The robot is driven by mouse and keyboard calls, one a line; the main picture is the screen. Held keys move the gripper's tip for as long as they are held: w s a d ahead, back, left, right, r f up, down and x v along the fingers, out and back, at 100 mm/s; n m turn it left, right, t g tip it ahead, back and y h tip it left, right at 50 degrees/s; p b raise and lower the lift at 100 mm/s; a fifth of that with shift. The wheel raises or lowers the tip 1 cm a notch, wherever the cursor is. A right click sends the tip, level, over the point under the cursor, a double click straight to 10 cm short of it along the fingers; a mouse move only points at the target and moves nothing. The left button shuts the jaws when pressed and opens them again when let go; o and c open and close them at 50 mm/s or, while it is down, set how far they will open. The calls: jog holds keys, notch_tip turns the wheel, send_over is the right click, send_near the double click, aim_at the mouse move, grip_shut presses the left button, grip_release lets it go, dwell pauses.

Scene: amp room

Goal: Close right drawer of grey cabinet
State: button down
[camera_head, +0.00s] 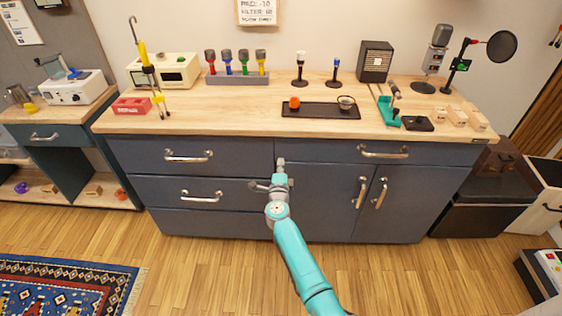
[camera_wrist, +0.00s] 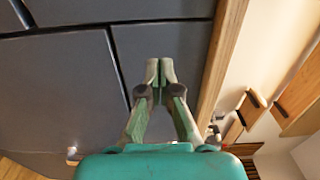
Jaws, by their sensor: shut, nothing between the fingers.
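The grey cabinet (camera_head: 320,185) stands across the middle of the head view under a wooden worktop. Its right drawer (camera_head: 325,152) is the wide top front with a metal handle (camera_head: 383,152). The drawer front looks flush or nearly flush with the cabinet; no inside shows. My gripper (camera_head: 281,162) is shut and empty, in front of the drawer's left end, near the seam with the left drawers. In the wrist view the closed fingertips (camera_wrist: 160,70) are over a dark front panel (camera_wrist: 180,40) beside the worktop edge (camera_wrist: 222,50). I cannot tell whether they touch it.
Left drawers (camera_head: 150,158) and two doors (camera_head: 320,195) with upright handles flank my arm. A black tray (camera_head: 320,112), a microphone (camera_head: 440,40) and tools stand on the worktop (camera_head: 230,120). Dark boxes (camera_head: 490,190) stand at right.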

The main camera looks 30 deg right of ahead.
jog(key=s+a+f+n+t+y, duration=0.15)
jog(key=s+a+n, duration=0.3)
jog(key=s, duration=0.75)
jog(key=s+a+f+n+y, duration=0.15)
jog(key=s+a+n, duration=0.3)
jog(key=s, duration=0.85)
jog(key=s+a+n+t+y, duration=0.1)
jog(key=s+a+n+y, duration=0.3)
jog(key=s, duration=0.8)
jog(key=s+a+r+n+g+y, duration=0.1)
jog(key=s+r+n, duration=0.3)
jog(key=s, duration=0.4)
jog(key=s+a+r+n+y, duration=0.1)
jog(key=s+a+r+n, duration=0.3)
jog(key=s, duration=0.4)
jog(key=s+a+r+n+g+y, duration=0.1)
jog(key=s+a+r+n, duration=0.2)
jog(key=s, duration=0.5)
jog(key=shift+a+r+n+g, duration=0.2)
jog(key=shift+r+n+g, duration=0.2)
jog(key=shift+r, duration=0.1)
